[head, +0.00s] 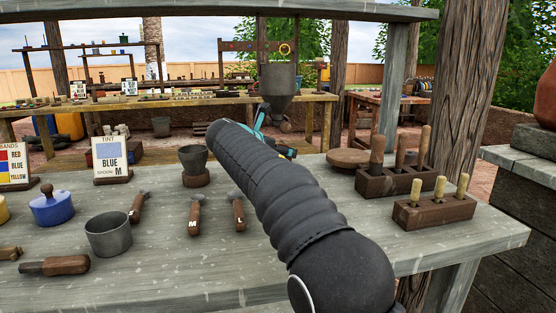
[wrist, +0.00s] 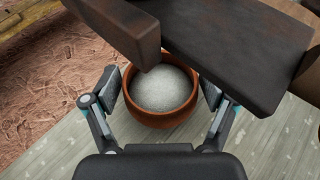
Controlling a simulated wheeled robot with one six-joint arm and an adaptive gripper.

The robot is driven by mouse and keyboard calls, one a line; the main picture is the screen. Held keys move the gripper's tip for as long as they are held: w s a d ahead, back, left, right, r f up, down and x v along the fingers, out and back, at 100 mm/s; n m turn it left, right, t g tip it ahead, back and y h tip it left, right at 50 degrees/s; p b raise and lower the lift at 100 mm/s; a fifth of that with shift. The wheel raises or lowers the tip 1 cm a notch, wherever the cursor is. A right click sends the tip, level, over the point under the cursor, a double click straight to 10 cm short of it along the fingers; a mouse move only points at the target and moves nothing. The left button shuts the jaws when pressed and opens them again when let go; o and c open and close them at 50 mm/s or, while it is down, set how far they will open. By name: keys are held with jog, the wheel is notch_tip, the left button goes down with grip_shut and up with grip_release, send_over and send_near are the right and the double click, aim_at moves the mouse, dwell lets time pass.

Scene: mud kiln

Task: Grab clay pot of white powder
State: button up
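The clay pot (wrist: 160,118) shows in the wrist view as a round reddish-brown pot on the grey tabletop. White powder (wrist: 165,90) fills its middle. My gripper (wrist: 163,93) is open, with one finger on the left and one on the right of the pot. Narrow gaps seem to show between the fingers and its wall. A dark board and a brown block cover part of the pot's far side. In the head view my arm hides the pot, and only teal parts of my gripper (head: 272,136) show beyond it.
The dark board (wrist: 235,50) and brown block (wrist: 120,30) lie close over the pot's far edge. On the table stand a grey cup on a wooden base (head: 194,160), a metal cup (head: 108,235), a blue lidded pot (head: 51,208) and tool blocks (head: 434,211).

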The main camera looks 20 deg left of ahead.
jog(key=c, duration=1)
jog(key=shift+c, duration=0.2)
jog(key=shift+r, duration=0.2)
